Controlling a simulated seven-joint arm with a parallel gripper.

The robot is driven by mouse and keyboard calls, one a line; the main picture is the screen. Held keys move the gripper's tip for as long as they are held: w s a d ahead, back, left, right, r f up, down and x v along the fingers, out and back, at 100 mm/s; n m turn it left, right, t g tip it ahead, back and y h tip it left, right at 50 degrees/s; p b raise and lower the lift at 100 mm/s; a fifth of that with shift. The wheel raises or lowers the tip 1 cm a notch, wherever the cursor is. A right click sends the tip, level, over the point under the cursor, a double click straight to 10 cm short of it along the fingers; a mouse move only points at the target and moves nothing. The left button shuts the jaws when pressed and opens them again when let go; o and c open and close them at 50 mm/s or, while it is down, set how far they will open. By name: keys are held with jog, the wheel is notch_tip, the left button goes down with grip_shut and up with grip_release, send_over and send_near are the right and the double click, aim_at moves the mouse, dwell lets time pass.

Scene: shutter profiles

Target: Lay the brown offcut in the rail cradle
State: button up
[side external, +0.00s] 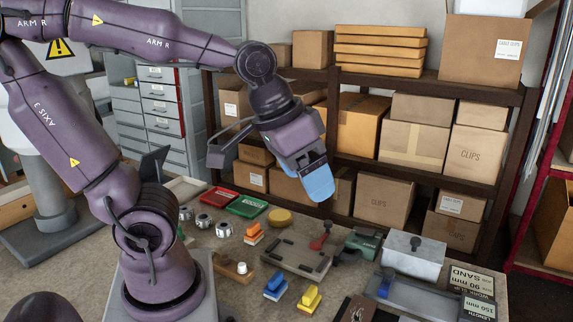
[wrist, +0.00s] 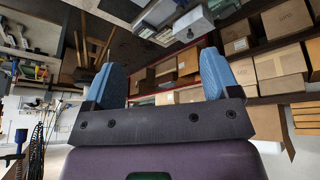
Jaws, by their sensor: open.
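My gripper (side external: 318,182) is raised well above the bench, its blue fingers empty. In the wrist view the two blue fingers of my gripper (wrist: 163,82) stand wide apart with nothing between them. A dark brown piece (side external: 354,308) lies at the bench's front edge, cut by the frame; I cannot tell for sure that it is the offcut. A grey plate with black pads (side external: 296,256) lies mid-bench, and a grey metal tray (side external: 412,296) lies to its right; I cannot tell which is the rail cradle. The wrist view shows neither.
Orange (side external: 254,234), blue (side external: 275,288) and yellow (side external: 310,299) pieces stand around the plate. A red-handled clamp (side external: 320,238) and a green machine (side external: 362,242) stand behind it. A grey box with a black knob (side external: 412,260) stands at right. Shelves of cartons (side external: 413,142) line the back.

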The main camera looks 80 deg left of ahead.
jog(key=shift+o, duration=0.4)
jog(key=s, duration=0.1)
jog(key=s+r+m, duration=0.1)
jog(key=s, duration=0.1)
jog(key=shift+a+r+t, duration=0.1)
jog(key=shift+r+t, duration=0.2)
jog(key=shift+t, duration=0.1)
